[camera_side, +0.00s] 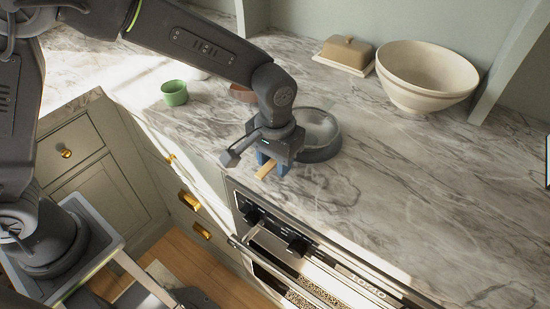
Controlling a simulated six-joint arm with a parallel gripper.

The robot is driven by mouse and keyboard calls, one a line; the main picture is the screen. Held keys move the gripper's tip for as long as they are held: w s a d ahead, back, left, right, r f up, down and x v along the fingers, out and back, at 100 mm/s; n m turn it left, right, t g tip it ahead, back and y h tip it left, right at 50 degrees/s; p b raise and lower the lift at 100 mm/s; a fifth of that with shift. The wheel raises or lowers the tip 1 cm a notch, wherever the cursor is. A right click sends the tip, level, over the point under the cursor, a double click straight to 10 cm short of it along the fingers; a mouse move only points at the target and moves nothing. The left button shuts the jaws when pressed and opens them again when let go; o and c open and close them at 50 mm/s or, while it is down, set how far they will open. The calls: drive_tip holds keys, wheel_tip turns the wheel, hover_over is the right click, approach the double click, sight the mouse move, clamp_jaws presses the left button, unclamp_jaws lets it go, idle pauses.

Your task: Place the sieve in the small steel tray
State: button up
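The sieve (319,125) is a round pale mesh bowl with a grey rim, right of my gripper on the marble counter. A light wooden handle (265,170) in line with it sticks out below my gripper. My gripper (272,165) points down near the counter's front edge, its blue fingers around this handle. The fingers hide the stretch between handle and rim. A dark grey round wall (322,153) shows under and around the mesh. I cannot tell whether it is the small steel tray or part of the sieve, nor whether they touch.
A green cup (174,92) stands at the left, and a brown bowl (242,93) is partly hidden behind my arm. A large cream bowl (426,75) and a covered butter dish (345,53) stand at the back. The counter (430,180) on the right is clear above the oven.

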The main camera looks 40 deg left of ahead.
drive_tip(key=shift+o, duration=0.3)
drive_tip(key=shift+r, duration=0.15)
wheel_tip(320, 180, up, 12)
idle(0.4)
drive_tip(key=s+a+r+t, duration=0.3)
drive_tip(key=s+a+t, duration=0.2)
drive_tip(key=s+a, duration=1.2)
drive_tip(key=shift+s+a+r+t, duration=0.15)
drive_tip(key=shift+s+a+t, duration=0.15)
drive_tip(key=shift+a, duration=0.55)
